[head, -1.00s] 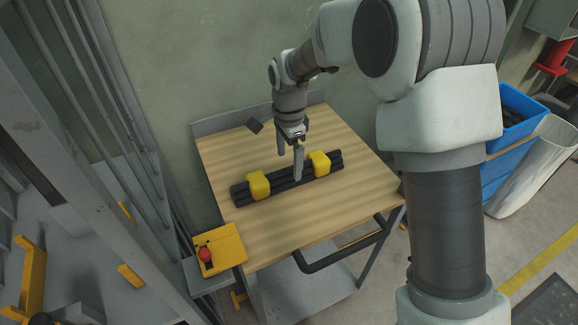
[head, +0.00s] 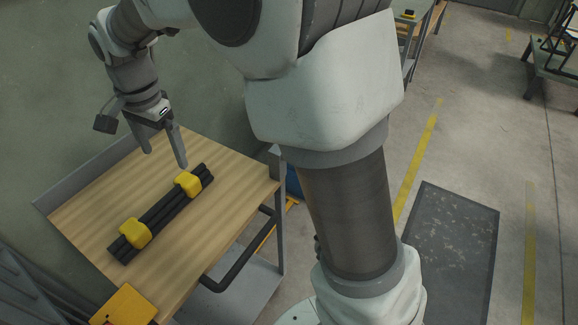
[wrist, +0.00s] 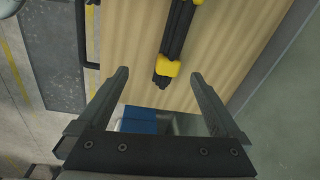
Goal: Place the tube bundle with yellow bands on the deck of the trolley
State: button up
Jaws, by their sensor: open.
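The tube bundle (head: 162,215), black tubes held by two yellow bands, lies flat on the wooden deck (head: 85,213) of the trolley. In the wrist view the bundle (wrist: 176,38) runs up out of the picture, with one yellow band and a tube end showing near the fingers. My gripper (head: 165,160) is open and empty, above the deck at the far end of the bundle and apart from it. In the wrist view both fingers of my gripper (wrist: 160,75) stand wide apart with nothing between them.
A yellow control box (head: 125,306) sits at the trolley's near corner. A black push handle (head: 240,250) runs along its right side, above a grey lower shelf. A wall stands behind the deck. A dark floor mat (head: 440,255) and open floor lie to the right.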

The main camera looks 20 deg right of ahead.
jog(key=s+d+r+n+t, duration=0.1)
jog(key=s+d+r+n, duration=0.1)
jog(key=s+d+r, duration=0.3)
jog(key=s+d+r+n+t, duration=0.1)
jog(key=s+d+r+n, duration=0.2)
jog(key=d, duration=0.4)
jog(key=s+d+n+t, duration=0.1)
jog(key=s+d+n, duration=0.1)
jog(key=s, duration=0.4)
jog(key=s+d+f+n+t, duration=0.1)
jog(key=s+d, duration=0.4)
jog(key=s, duration=0.1)
jog(key=shift+s+d+n+t, duration=0.3)
jog(key=shift+n, duration=0.1)
jog(key=shift+f, duration=0.1)
notch_tip(320, 180, up, 9)
jog(key=p, duration=0.8)
jog(key=shift+f, duration=0.2)
